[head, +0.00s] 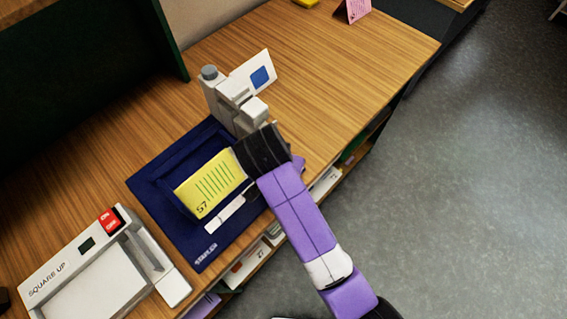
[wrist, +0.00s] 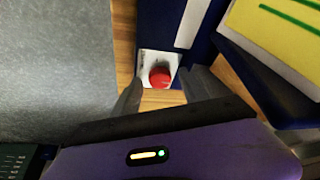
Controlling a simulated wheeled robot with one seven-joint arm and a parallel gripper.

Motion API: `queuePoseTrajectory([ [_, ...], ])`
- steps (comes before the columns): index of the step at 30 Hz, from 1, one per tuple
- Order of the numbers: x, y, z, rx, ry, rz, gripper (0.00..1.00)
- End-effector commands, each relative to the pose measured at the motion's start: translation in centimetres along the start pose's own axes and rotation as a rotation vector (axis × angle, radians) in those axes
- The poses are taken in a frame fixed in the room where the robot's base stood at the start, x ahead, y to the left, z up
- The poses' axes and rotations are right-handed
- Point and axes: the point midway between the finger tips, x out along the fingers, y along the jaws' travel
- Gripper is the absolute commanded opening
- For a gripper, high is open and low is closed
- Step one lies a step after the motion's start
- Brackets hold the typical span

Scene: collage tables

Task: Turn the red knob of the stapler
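The red knob (wrist: 160,77) sits on a small white plate (wrist: 148,60) in the wrist view. My gripper (wrist: 166,84) is open, with one grey finger to each side of the knob; I cannot tell whether either finger touches it. In the head view my black gripper (head: 262,150) is beside the grey stapler post, and the knob is hidden there. The dark blue base (head: 205,240) labelled as the stapler holds a yellow card (head: 212,186), which also shows in the wrist view (wrist: 285,35).
A white machine marked "SQUARE UP" (head: 60,275) with a red switch (head: 109,219) stands at the lower left. A dark green panel (head: 90,60) rises at the back left.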

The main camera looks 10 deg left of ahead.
Motion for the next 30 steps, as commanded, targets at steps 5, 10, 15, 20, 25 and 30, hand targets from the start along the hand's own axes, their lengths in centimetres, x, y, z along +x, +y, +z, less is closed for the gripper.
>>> queuePoseTrajectory([
  [5, 0.0, 0.0, 0.0, 0.0, 0.0, 0.0, 0.52],
  [10, -0.7, -0.1, 0.0, 0.0, 0.002, -0.001, 0.52],
  [15, -3.2, -0.1, 0.0, -0.001, 0.004, -0.005, 0.52],
  [20, -5.8, -0.1, -0.1, 0.0, 0.004, -0.003, 0.52],
  [25, -7.4, -0.1, 0.0, -0.001, 0.002, -0.001, 0.52],
  [30, -7.8, 0.0, 0.0, -0.001, 0.0, 0.0, 0.52],
])
